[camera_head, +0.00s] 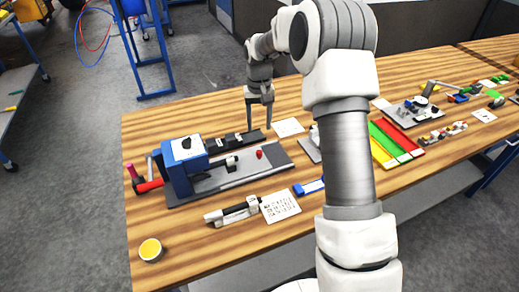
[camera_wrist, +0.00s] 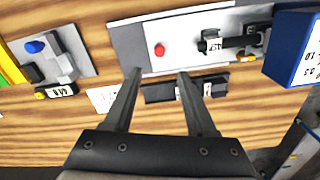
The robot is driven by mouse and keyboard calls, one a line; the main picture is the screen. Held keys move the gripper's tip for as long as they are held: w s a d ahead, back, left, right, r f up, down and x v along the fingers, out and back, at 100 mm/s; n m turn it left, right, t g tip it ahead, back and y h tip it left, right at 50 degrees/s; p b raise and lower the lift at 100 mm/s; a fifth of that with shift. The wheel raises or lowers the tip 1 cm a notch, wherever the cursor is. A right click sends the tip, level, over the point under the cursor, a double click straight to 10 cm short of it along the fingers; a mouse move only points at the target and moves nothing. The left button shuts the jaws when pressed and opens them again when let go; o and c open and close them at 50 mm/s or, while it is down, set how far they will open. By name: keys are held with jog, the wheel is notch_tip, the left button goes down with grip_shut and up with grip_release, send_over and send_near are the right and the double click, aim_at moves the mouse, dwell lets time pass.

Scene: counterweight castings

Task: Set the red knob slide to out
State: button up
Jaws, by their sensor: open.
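The small red knob (camera_head: 259,154) stands toward the right end of a grey base plate (camera_head: 225,182) with a blue box (camera_head: 184,148) at its left. In the wrist view the red knob (camera_wrist: 159,50) sits on a pale panel, left of a black labelled block (camera_wrist: 230,40). My gripper (camera_head: 258,127) is open and empty, fingers pointing down, above and behind the knob in the head view. In the wrist view the gripper's fingertips (camera_wrist: 160,75) lie on either side of the knob's line, apart from it. No out marking is readable.
A dark rail with black blocks (camera_head: 235,142) lies behind the plate. A red handle (camera_head: 150,185) sticks out left. White cards (camera_head: 288,127), a yellow-topped cup (camera_head: 151,249) and coloured trays (camera_head: 395,142) share the wooden bench. A blue-knobbed fixture (camera_wrist: 60,50) is at left in the wrist view.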

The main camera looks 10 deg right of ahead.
aim_at(260, 151)
notch_tip(260, 151, down, 12)
jog(key=shift+r+p, duration=0.1)
jog(key=shift+p, duration=0.45)
jog(key=shift+c, duration=0.2)
grip_shut()
jog(key=shift+d, duration=0.1)
dwell(0.9)
